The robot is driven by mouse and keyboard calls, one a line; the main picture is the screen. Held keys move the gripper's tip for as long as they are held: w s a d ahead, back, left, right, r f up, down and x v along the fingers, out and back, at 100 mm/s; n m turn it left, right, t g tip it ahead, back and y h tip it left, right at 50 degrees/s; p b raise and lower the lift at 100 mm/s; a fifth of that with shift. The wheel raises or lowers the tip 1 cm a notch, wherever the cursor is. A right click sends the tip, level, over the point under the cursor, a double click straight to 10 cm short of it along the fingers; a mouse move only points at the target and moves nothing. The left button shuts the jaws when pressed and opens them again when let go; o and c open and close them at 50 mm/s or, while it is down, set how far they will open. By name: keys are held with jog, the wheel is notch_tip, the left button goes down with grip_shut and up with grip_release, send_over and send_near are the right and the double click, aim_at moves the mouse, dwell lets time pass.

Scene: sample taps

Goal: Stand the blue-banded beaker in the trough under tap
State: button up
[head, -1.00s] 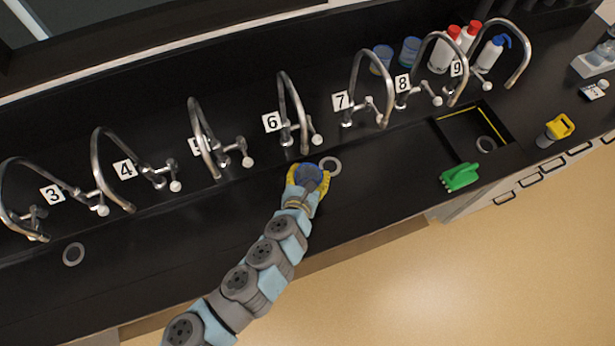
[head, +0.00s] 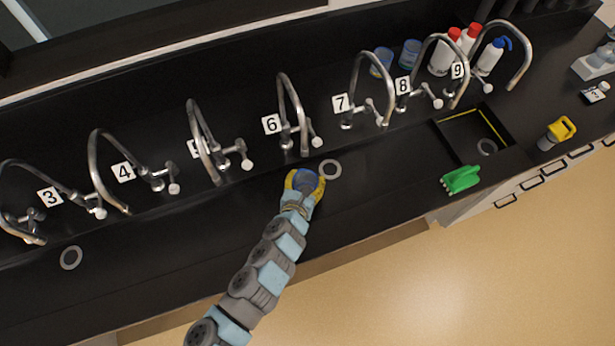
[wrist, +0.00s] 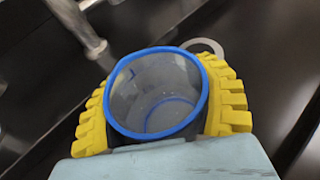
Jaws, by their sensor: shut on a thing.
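The beaker (wrist: 158,92) is clear with a blue rim, and a blue ring shows low inside it. My gripper (wrist: 165,115) has its yellow ridged fingers shut on the two sides of the beaker. In the head view my gripper (head: 304,182) is over the black trough (head: 225,225), below tap 6 (head: 292,112), and the beaker shows as a blue patch between the fingers. The beaker looks close to upright. I cannot tell whether its base touches the trough floor. A metal spout end (wrist: 98,50) is at the upper left in the wrist view.
A grey drain ring (head: 330,169) lies just right of the gripper. More numbered taps stand along the back. A green brush-like object (head: 460,179) is at the right, by a square basin (head: 470,140). Bottles (head: 488,54) and blue-banded containers (head: 381,61) stand behind taps 7 to 9.

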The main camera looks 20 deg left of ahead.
jog(key=shift+f, duration=0.2)
jog(key=o, duration=1.1)
jog(key=shift+r, duration=0.1)
jog(key=shift+o, duration=0.2)
jog(key=shift+r, duration=0.1)
jog(key=shift+s+r, duration=0.1)
jog(key=v, duration=0.7)
jog(key=shift+p, duration=0.35)
jog(key=shift+p+v, duration=0.8)
jog(key=shift+v, duration=1.6)
